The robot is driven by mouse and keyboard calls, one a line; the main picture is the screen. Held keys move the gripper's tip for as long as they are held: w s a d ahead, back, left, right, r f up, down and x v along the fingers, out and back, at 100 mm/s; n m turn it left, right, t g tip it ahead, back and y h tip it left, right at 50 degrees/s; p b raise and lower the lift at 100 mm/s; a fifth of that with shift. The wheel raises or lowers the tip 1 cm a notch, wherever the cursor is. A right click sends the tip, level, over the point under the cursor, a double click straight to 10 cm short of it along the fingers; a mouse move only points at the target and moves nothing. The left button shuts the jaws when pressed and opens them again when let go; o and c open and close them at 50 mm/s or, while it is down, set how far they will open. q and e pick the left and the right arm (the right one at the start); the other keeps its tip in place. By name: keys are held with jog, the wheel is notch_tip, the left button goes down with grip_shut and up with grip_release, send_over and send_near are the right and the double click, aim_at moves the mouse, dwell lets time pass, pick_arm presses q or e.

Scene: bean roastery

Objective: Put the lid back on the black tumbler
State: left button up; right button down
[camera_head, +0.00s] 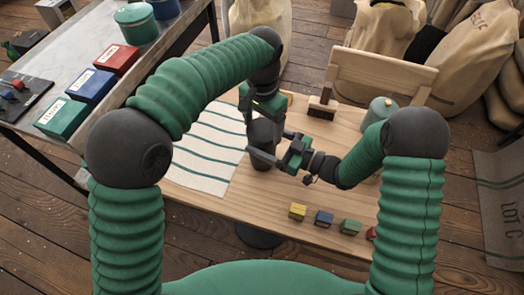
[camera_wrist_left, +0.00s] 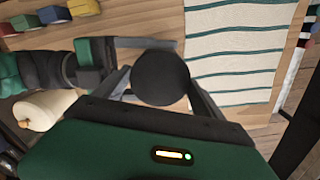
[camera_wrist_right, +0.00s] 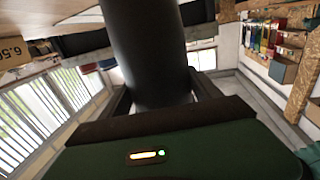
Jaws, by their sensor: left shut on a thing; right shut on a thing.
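The black tumbler (camera_head: 262,135) stands upright on the wooden table, beside the striped cloth. My right gripper (camera_head: 268,148) comes from the right and is shut around its body; the tumbler's dark wall (camera_wrist_right: 148,50) fills the middle of the right wrist view. My left gripper (camera_head: 262,108) is directly above the tumbler, pointing down. In the left wrist view a round black top, which looks like the lid (camera_wrist_left: 160,78), sits between its fingers, and the gripper is shut on it. The lid hides the tumbler's rim, so I cannot tell whether they touch.
The striped cloth (camera_head: 205,150) lies left of the tumbler. Small yellow (camera_head: 297,211), blue (camera_head: 323,218) and green (camera_head: 350,227) blocks line the near edge. A marble-topped table (camera_head: 60,65) with coloured tins is at left.

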pick_arm(q)
jog(key=o, duration=1.5)
jog(key=shift+r, duration=2.3)
jog(key=shift+c, duration=0.2)
notch_tip(320, 180, up, 4)
jog(key=n, duration=0.4)
jog(key=shift+f, duration=0.25)
jog(key=shift+f, duration=0.15)
notch_tip(320, 180, down, 8)
jog(key=shift+r, duration=0.1)
